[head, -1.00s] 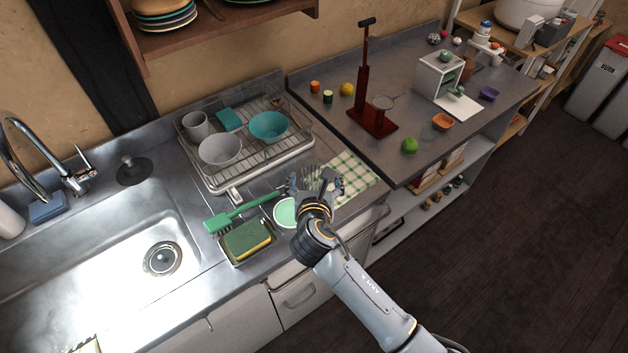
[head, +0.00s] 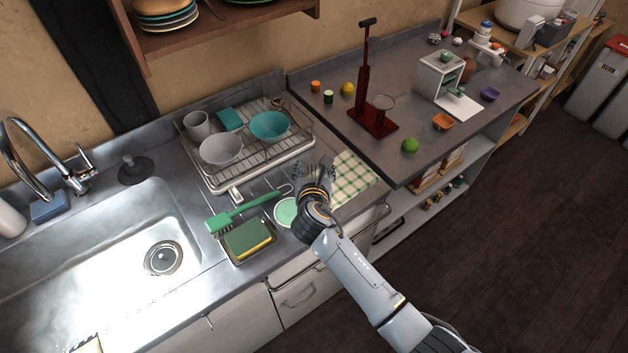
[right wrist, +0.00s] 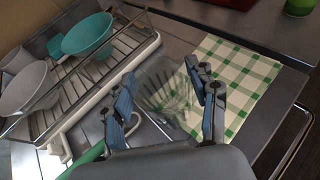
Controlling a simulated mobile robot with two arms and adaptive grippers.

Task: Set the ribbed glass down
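The ribbed glass is clear and faint. In the right wrist view the ribbed glass (right wrist: 167,92) shows between the two fingers of my right gripper (right wrist: 168,98), which stand close against its sides. In the head view my right gripper (head: 314,170) is low over the steel counter, between the dish rack and the checked cloth; there the glass is mostly hidden by the fingers. The gripper looks shut on the glass. I cannot tell whether the glass's base touches the counter. My left gripper is not in view.
The dish rack (head: 257,164) with bowls and a cup stands left of the gripper. A green-checked cloth (head: 352,178) lies to the right. A green brush (head: 245,208), a sponge (head: 247,237) and a pale green-topped dish (head: 286,212) are in front. The sink (head: 110,250) is at left.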

